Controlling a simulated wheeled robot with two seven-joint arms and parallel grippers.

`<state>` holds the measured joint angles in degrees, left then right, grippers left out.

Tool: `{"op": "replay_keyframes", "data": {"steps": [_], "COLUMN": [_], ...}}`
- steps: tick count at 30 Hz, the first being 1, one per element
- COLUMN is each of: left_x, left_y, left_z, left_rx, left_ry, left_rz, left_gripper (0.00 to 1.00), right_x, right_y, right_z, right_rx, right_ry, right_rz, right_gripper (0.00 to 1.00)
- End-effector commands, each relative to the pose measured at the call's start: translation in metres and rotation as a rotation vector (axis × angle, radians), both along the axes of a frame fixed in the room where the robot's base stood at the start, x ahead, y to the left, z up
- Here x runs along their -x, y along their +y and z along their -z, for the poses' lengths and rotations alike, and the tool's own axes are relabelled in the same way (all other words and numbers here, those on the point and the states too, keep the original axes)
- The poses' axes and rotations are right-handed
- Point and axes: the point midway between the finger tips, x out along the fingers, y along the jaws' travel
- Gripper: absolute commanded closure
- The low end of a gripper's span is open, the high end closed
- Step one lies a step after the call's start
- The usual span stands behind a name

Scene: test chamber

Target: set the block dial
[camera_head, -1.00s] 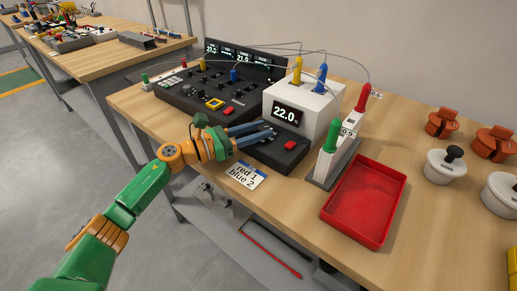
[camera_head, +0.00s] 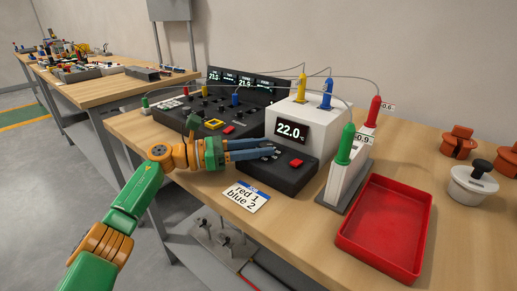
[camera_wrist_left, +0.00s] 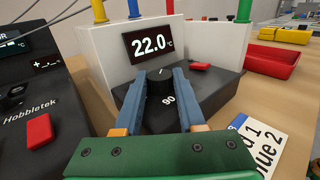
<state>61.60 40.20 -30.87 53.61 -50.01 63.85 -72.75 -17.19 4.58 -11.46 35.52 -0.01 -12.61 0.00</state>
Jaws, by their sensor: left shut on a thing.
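The white block unit (camera_head: 300,118) stands on the bench with a display reading 22.0 °C (camera_head: 291,131). Its low black front panel (camera_head: 285,178) carries a red button (camera_head: 296,163) and a black dial. The dial (camera_wrist_left: 159,78) shows between my fingertips in the left wrist view, with a white mark on top and "90" printed in front of it. My left gripper (camera_head: 270,150) reaches in from the left and is shut on the dial. In the left wrist view its blue fingers (camera_wrist_left: 160,88) flank the knob. My right gripper is not in view.
A card reading "red 1, blue 2" (camera_head: 246,196) lies at the bench's front edge. A black Hobbletek console (camera_head: 205,112) stands left of the block. A probe stand (camera_head: 345,185) and a red tray (camera_head: 385,230) are to the right. Yellow (camera_head: 302,88) and blue (camera_head: 327,94) probes stand in the block.

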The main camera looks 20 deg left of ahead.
Motion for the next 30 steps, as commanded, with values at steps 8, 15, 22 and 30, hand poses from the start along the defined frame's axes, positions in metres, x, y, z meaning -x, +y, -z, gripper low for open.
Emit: {"op": "replay_keyframes", "data": {"steps": [8, 15, 22, 30], "left_x": [0.000, 0.004, 0.029, 0.037], "left_y": [0.000, 0.008, 0.049, 0.061], "left_z": [0.000, 0.002, 0.003, 0.000], "left_rx": [0.001, 0.001, -0.001, 0.001], "left_ry": [-0.001, -0.001, 0.001, -0.001], "left_rz": [-0.001, -0.004, -0.005, 0.000], "left_gripper": [0.31, 0.31, 0.31, 0.31], "right_x": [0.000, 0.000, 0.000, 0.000], "right_y": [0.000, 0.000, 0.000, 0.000], "right_z": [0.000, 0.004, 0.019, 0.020], "right_rx": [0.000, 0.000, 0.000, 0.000], "right_ry": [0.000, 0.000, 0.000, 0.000], "right_rz": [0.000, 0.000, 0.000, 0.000], "right_gripper": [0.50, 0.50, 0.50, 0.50]}}
